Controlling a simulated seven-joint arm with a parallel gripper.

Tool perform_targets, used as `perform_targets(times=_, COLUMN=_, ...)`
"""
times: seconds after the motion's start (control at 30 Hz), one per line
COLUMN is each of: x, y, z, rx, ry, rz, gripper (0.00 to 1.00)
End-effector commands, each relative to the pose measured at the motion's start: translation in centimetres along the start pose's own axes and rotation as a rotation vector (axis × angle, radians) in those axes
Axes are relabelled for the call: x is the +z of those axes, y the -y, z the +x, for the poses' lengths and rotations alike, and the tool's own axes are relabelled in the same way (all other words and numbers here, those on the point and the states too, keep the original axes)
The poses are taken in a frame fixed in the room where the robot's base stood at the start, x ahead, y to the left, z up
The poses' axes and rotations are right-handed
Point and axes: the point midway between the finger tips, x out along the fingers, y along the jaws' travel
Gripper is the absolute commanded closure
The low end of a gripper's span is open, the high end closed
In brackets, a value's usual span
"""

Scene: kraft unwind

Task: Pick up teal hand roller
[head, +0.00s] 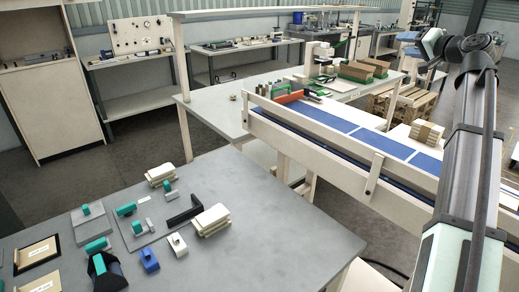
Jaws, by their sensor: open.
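Several small teal pieces lie on the left half of the grey table (240,232). One teal piece (126,210) lies flat near the middle, another (137,227) sits on a grey plate (155,234), and another (97,245) lies to the left. A teal piece (86,210) stands on a second grey plate. A teal top (100,264) shows on a dark holder (112,277). I cannot tell which of these is the hand roller. My arm rises at the right, away from these pieces. My gripper's fingers cannot be made out.
A black angle bracket (184,211), cream stacked blocks (211,220) and a blue block (149,260) lie among the pieces. Framed panels (36,254) lie at the left. The table's right half is clear. A blue conveyor (370,138) stands behind, with a raised side rail.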

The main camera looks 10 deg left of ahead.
Motion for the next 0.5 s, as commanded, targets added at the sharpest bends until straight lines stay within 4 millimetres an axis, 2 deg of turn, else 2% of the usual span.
perform_targets(times=0.03, x=2.0, y=1.4, z=1.5, rx=-0.012, ry=0.029, rz=-0.005, gripper=0.47)
perform_targets(times=0.2, x=7.9, y=5.2, z=5.7, rx=-0.032, ry=0.119, rz=-0.021, gripper=0.47)
perform_targets(times=0.37, x=14.0, y=8.5, z=8.8, rx=-0.039, ry=0.208, rz=-0.043, gripper=0.47)
perform_targets(times=0.5, x=19.8, y=11.2, z=11.1, rx=-0.039, ry=0.288, rz=-0.068, gripper=0.47)
